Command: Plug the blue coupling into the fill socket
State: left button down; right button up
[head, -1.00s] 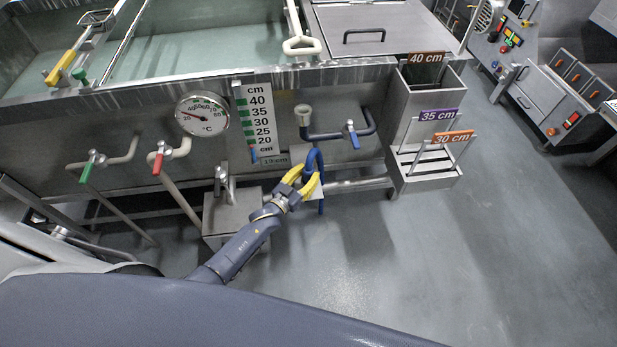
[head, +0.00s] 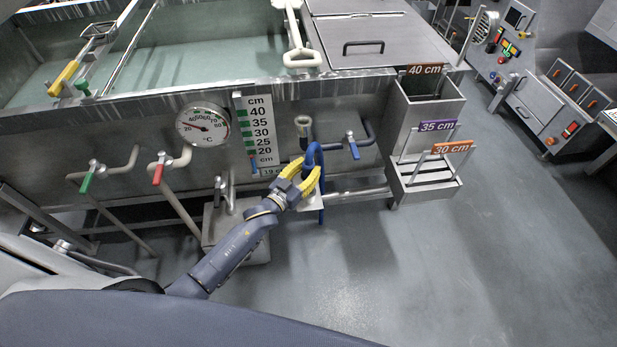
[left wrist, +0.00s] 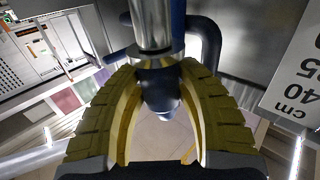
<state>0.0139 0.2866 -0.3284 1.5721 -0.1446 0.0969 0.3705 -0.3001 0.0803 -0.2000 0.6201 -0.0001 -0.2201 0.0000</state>
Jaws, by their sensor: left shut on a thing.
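My left gripper (head: 308,170), with yellow fingers, is shut on the blue coupling, just below and right of the fill socket (head: 303,122). My right gripper is out of view.
A blue-handled valve (head: 352,145) is right of the socket. The level scale (head: 262,130) and dial thermometer (head: 203,124) are left of it. A steel rack with labelled plates (head: 425,130) stands at right. Floor in front is clear.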

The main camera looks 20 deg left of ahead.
pick_arm(q)
notch_tip(320, 180, up, 10)
jog(key=shift+r, duration=0.2)
jog(key=w+a+r, duration=0.2)
jog(key=w+r, duration=0.3)
jog(key=r, duration=0.3)
jog(key=w+a+r, duration=0.3)
jog(key=w+r, duration=0.2)
jog(key=r, duration=0.2)
jog(key=shift+w+r, duration=0.25)
jog(key=shift+r, duration=0.15)
jog(key=shift+f, duration=2.9)
jog(key=shift+f, duration=2.8)
jog(key=c, duration=0.9)
grip_release()
